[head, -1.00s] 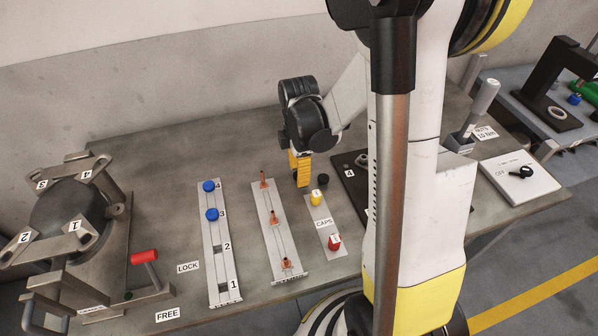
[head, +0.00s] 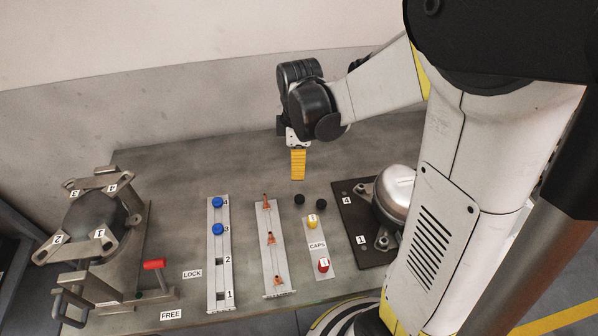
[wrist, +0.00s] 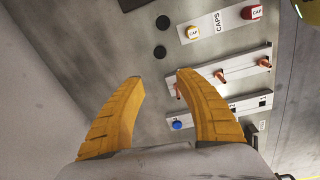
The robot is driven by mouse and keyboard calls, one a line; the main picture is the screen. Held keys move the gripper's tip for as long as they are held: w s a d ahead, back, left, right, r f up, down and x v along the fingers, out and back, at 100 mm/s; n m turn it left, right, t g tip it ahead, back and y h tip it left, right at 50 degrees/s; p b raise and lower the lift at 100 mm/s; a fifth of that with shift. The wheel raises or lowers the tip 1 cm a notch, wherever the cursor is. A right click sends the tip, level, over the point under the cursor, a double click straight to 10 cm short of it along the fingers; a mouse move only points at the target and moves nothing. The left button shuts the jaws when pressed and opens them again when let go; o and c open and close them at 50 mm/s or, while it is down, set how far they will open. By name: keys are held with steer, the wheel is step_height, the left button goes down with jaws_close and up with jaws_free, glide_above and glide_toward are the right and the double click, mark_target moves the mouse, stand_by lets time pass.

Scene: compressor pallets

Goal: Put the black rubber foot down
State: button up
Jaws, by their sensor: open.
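Two small black round pieces stand on the bench behind the caps strip, and they look alike. The left black piece (head: 299,199) is nearest my gripper (head: 298,166). The right black piece (head: 321,203) stands just beside it, apart from it. In the wrist view the left one is the lower black piece (wrist: 160,52) and the right one is the upper black piece (wrist: 162,22). My gripper (wrist: 160,78) is open, with nothing between its yellow fingers. It points down above the bench, clear of both pieces. Either could be the rubber foot; I cannot tell them apart.
The caps strip (head: 318,253) carries a yellow cap (head: 312,220) and a red cap (head: 323,265). Left of it are a rail with orange parts (head: 274,262) and a numbered rail with blue parts (head: 220,265). A black plate (head: 352,215) bearing a silver dome stands right.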

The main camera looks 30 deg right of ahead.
steer(key=s+a+r+m+t, duration=0.6)
steer(key=s+r+m, duration=0.5)
steer(key=m, duration=0.1)
steer(key=shift+s+a+r+m, duration=0.2)
steer(key=shift+s+a+m, duration=0.15)
steer(key=shift+m, duration=0.05)
